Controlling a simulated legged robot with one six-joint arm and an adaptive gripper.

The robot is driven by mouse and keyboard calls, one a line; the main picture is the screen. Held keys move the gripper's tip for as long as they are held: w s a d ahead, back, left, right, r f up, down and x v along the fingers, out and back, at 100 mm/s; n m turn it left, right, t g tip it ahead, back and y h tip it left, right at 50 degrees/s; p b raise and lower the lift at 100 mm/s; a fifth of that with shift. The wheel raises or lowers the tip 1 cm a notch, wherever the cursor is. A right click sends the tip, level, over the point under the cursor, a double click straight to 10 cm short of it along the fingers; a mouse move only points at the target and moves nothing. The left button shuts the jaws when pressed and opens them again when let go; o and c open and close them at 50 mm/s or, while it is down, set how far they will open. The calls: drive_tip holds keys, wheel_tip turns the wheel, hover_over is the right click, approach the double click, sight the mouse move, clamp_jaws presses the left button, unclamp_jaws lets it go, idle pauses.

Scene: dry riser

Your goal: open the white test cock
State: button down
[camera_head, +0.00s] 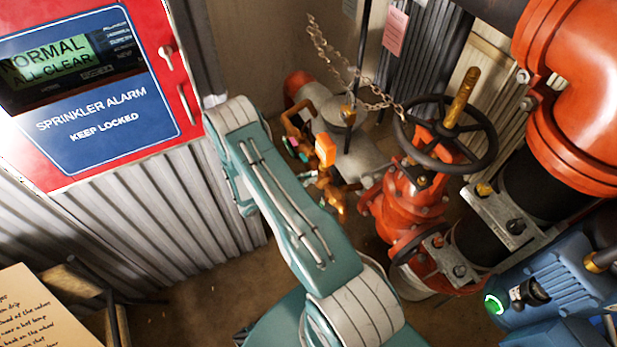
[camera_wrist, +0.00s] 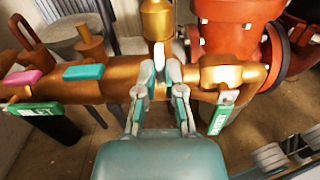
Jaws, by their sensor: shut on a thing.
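The white test cock's handle (camera_wrist: 159,56) shows as a small white piece on the brass pipe in the middle of the wrist view. My gripper (camera_wrist: 160,72) is shut on it, with one finger on each side. The fingers cover much of the handle, so its exact angle is hard to tell. A pink handle (camera_wrist: 24,77) and a teal handle (camera_wrist: 83,72) sit to the left on the same brass pipe (camera_wrist: 118,83). In the head view my arm crosses the middle; the white handle and my fingertips cannot be made out there.
A red valve (camera_head: 407,195) with a black handwheel (camera_head: 445,135) stands right of the assembly, with a chain (camera_head: 345,80) above. The red alarm panel (camera_head: 178,95) is at left. Floor shows below.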

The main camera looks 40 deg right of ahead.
drive_tip(key=shift+n, duration=0.3)
drive_tip(key=c, duration=0.8)
unclamp_jaws()
drive_tip(key=shift+d, duration=0.15)
drive_tip(key=shift+o, duration=0.2)
drive_tip(key=v, duration=1.2)
